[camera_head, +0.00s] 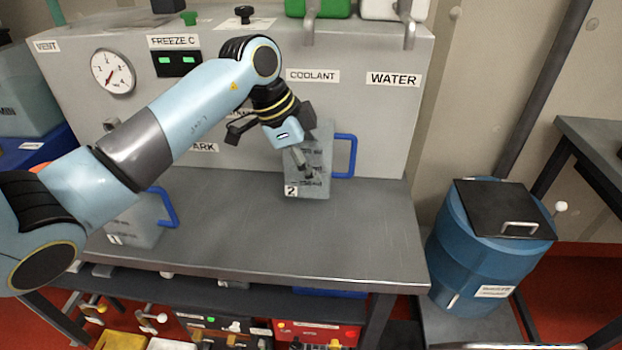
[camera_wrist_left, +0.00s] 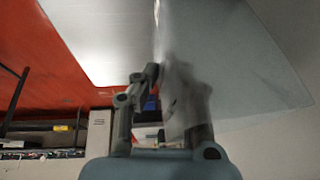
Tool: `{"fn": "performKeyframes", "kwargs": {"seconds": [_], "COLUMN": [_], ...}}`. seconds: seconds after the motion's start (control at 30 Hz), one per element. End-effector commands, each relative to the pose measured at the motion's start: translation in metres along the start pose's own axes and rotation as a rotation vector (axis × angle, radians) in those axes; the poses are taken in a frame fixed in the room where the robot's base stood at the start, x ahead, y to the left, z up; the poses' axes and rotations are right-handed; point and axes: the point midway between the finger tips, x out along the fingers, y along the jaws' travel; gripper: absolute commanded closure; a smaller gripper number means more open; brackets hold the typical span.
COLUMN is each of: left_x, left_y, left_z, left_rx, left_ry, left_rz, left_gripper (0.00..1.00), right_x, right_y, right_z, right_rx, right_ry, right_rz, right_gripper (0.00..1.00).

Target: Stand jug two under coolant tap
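Jug two (camera_head: 318,178), a translucent grey jug with a blue handle and a "2" label, stands upright on the grey bench top (camera_head: 255,235), close to the panel. It is below the coolant label and roughly in line with the coolant tap (camera_head: 310,32) above. My left gripper (camera_head: 300,160) reaches down at the jug's top left. In the left wrist view, the gripper's fingertips (camera_wrist_left: 160,76) close in on the jug's clear wall (camera_wrist_left: 235,60), one finger blurred behind it. My right gripper is in neither view.
Jug one (camera_head: 135,222), also blue-handled, stands at the bench's left, partly behind my left arm. The water tap (camera_head: 408,25) is right of the coolant tap. A blue drum (camera_head: 480,255) stands right of the bench. The bench front is clear.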

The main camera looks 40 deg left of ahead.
Motion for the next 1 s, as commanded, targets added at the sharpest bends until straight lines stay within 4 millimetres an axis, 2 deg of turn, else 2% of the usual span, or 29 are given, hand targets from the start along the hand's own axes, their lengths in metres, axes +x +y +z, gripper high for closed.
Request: {"fn": "performKeyframes", "kwargs": {"seconds": [0.2, 0.47, 0.6, 0.7, 1.0], "left_x": [0.029, 0.034, 0.034, 0.034, 0.030], "left_y": [0.004, 0.004, 0.004, 0.004, 0.004], "left_z": [0.012, 0.014, 0.014, 0.014, 0.014], "left_rx": [-0.002, 0.001, 0.000, 0.000, 0.000], "left_ry": [0.000, 0.000, -0.001, -0.001, -0.001], "left_rz": [0.002, 0.000, 0.001, 0.001, 0.000], "left_gripper": [1.00, 1.00, 0.81, 0.71, 0.71], "right_x": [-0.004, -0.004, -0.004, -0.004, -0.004], "right_y": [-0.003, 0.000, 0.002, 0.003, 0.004], "right_z": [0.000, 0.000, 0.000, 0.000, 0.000], "right_rx": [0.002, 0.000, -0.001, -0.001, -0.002], "right_ry": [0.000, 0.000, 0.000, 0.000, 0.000], "right_rz": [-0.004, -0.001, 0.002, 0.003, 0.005], "right_gripper": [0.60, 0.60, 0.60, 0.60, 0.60]}}
